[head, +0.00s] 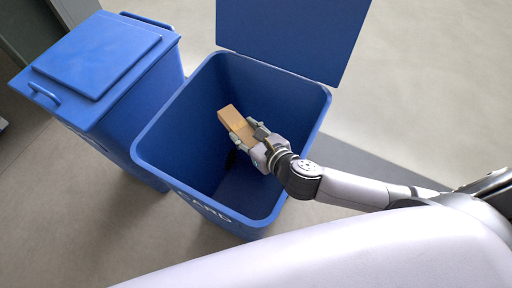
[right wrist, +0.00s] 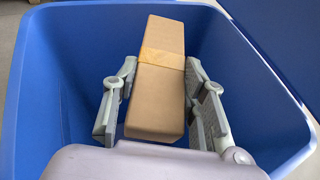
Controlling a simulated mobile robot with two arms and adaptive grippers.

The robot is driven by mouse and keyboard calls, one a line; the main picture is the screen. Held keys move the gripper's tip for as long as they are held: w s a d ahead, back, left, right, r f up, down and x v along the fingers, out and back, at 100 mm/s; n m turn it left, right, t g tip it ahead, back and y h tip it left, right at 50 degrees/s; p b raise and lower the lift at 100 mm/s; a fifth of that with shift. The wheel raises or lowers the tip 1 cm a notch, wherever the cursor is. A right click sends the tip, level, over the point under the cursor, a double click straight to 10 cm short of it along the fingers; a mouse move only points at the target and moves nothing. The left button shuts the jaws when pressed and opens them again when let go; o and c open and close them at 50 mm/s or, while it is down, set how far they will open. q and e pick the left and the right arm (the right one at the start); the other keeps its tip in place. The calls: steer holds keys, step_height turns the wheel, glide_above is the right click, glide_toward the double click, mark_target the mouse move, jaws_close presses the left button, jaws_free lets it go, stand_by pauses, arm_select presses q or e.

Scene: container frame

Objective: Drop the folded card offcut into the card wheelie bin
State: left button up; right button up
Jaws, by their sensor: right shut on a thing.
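The folded card offcut (head: 236,122) is a brown block with a paler band around it. My right gripper (head: 244,132) is shut on it and holds it over the open mouth of the card wheelie bin (head: 160,146). The bin is blue with white lettering on its front, and its lid (head: 292,36) stands open at the back. In the right wrist view the offcut (right wrist: 158,85) sits between both fingers (right wrist: 160,105), with the blue bin walls (right wrist: 55,75) around it. My left gripper is not in view.
A second blue bin (head: 95,55) with a closed lid and handles stands directly left of the open one. Grey floor (head: 430,80) is clear to the right. A dark edge shows at the far left.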

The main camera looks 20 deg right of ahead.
mark_target(237, 119)
steer(key=w+n+y+p, duration=0.1)
steer(key=w, duration=0.1)
steer(key=w+a+p, duration=0.1)
steer(key=w, duration=0.1)
steer(key=w+n+g+y+p, duration=0.1)
steer(key=shift+w+a+n+y+p, duration=0.3)
steer(key=shift+w+p, duration=0.1)
arm_select(q)
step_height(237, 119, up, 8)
steer(key=p, duration=0.3)
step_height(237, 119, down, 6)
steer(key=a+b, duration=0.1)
steer(key=b, duration=0.5)
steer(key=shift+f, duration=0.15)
arm_select(e)
steer(key=w+d+f+n+y, duration=0.1)
steer(key=w+d+f, duration=0.3)
steer(key=f, duration=0.3)
steer(key=shift+w+d+f+g, duration=0.25)
steer(key=shift+w+g, duration=0.15)
steer(key=shift+w, duration=0.2)
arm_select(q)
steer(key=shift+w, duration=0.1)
arm_select(e)
steer(key=shift+r, duration=0.1)
steer(key=o, duration=1.2)
steer(key=shift+o, duration=0.2)
